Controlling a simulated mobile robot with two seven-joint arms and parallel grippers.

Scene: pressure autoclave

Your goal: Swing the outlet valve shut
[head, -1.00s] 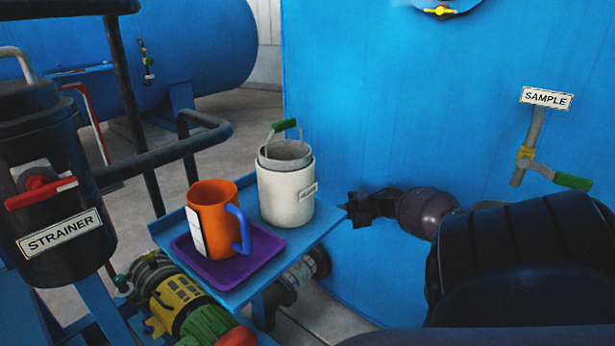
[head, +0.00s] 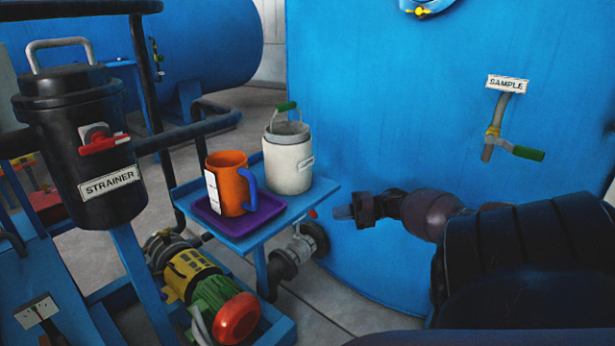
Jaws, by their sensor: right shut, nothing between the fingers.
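A grey pipe fitting with round dark flanges (head: 292,254), which looks like the outlet valve, sits low against the blue tank (head: 400,110), below the tray shelf. A small red-tipped lever (head: 312,213) stands up above it, just past the shelf's right corner. The fitting's upper part is partly hidden by the shelf, and no label shows on it. My right gripper (head: 340,213) is shut and empty, pointing left, a little right of the red tip with a small visible gap. My left gripper is not in view.
The blue shelf (head: 322,190) holds a purple tray (head: 208,223) with an orange mug (head: 230,185) and a white canister (head: 288,160). A black strainer (head: 75,150) stands left, a pump (head: 195,280) below. The sample valve (head: 493,132) is on the tank at right.

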